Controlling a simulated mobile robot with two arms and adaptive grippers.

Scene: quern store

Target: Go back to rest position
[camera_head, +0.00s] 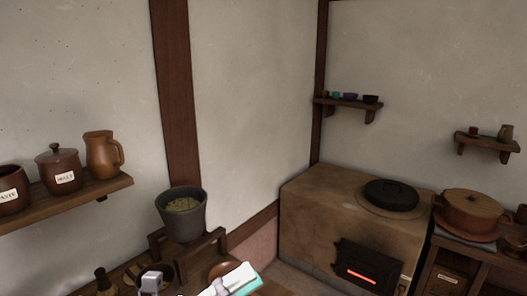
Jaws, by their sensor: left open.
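My left gripper (205,287) shows at the bottom edge, in front of the wooden table. It is open, and a pale, teal-edged part and a grey part of it are visible; the rest is cut off by the frame. I see nothing held in it. My right gripper is not in view.
A grey pot (182,215) with greenish contents stands on a wooden stand beyond the gripper. A clay stove (310,220) with a dark lidded pan (391,195) and glowing firebox (368,263) is at right. A shelf (65,204) holds brown jars at left.

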